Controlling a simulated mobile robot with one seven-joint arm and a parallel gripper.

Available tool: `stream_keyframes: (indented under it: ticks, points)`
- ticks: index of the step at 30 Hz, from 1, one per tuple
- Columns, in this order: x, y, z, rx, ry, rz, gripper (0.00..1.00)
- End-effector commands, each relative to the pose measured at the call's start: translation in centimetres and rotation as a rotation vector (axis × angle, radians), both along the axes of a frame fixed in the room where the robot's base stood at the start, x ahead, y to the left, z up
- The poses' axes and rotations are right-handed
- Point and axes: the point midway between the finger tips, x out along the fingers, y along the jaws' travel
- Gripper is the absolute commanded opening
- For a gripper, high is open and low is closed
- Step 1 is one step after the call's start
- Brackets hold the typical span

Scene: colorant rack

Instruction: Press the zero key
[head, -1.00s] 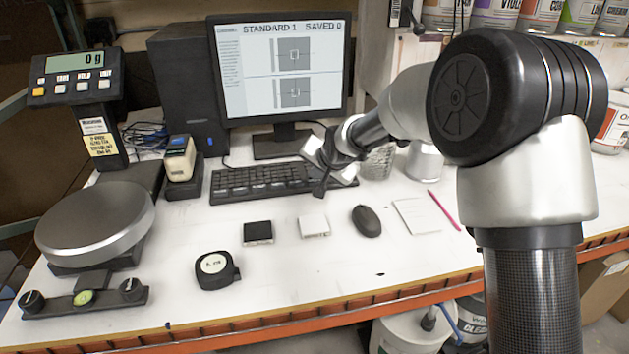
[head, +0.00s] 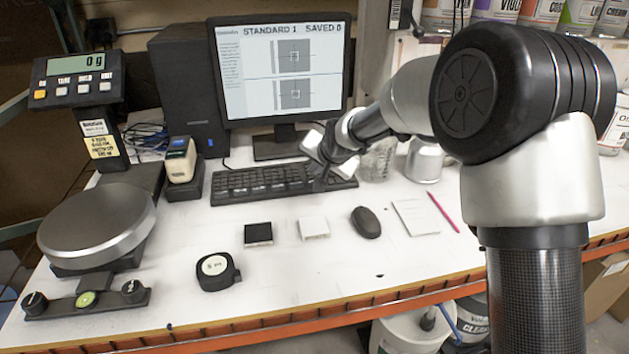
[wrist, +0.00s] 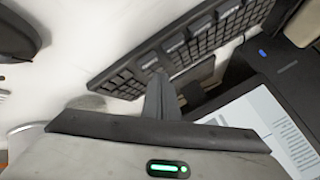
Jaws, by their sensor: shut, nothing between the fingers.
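The scale's display head (head: 80,75) stands on a post at the far left and reads 0 g. It has a row of small keys, with an orange key (head: 40,94) at the left end and pale keys (head: 84,88) beside it. The key labels are too blurred to tell which is zero. My gripper (head: 321,183) is shut and empty over the right part of the black keyboard (head: 250,184), far from the display head. In the wrist view its closed fingers (wrist: 160,95) point toward the keyboard (wrist: 180,50); contact cannot be told.
A round scale platform (head: 97,222) stands at the left, with a knobbed bar (head: 110,297) in front. A monitor (head: 283,70) and black tower (head: 185,85) stand behind the keyboard. A handheld device (head: 181,160), mouse (head: 366,222) and tape measure (head: 216,270) sit on the bench.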

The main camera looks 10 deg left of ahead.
Motion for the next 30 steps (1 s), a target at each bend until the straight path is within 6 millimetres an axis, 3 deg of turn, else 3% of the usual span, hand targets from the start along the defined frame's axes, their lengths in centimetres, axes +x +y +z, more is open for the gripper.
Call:
stream_keyframes:
  ticks: [12, 30]
  points:
    - [0.0, 0.0, 4.3, -0.001, 0.000, 0.001, 0.00]
    - [0.0, 0.0, 4.5, 0.000, 0.000, 0.000, 0.00]
